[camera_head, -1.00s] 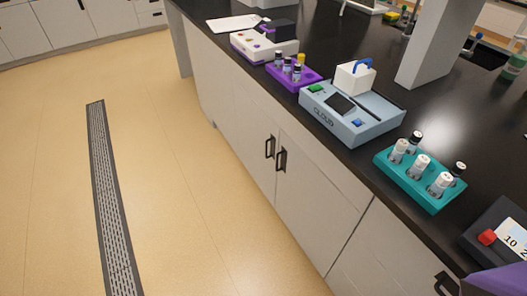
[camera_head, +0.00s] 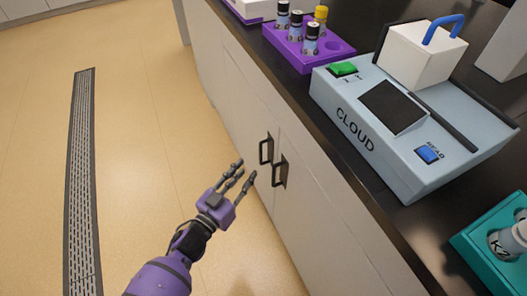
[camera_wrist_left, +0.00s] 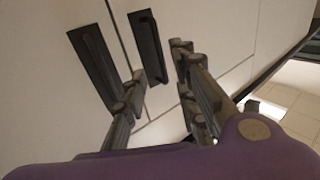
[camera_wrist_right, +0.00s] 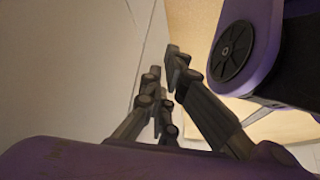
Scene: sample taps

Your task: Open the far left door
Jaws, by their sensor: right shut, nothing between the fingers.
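Two pale cabinet doors meet under the counter. The left door (camera_head: 240,110) has a black handle (camera_head: 266,149); the right door (camera_head: 315,215) has its own black handle (camera_head: 281,172). Both doors look closed. My left gripper (camera_head: 240,173) is open and empty, just in front of the doors and left of the right-hand handle, apart from it as far as I can see. In the left wrist view its spread fingers (camera_wrist_left: 160,68) point toward the two handles (camera_wrist_left: 94,65). My right gripper (camera_wrist_right: 163,73) is shut and empty beside a pale panel; it is not in the head view.
The dark countertop (camera_head: 370,195) overhangs the doors. On it stand a purple vial rack (camera_head: 290,48), a blue-grey CLOUD device (camera_head: 385,150) and a teal rack (camera_head: 480,240). The tan floor (camera_head: 140,130) is open to the left, with a long drain grate (camera_head: 80,190).

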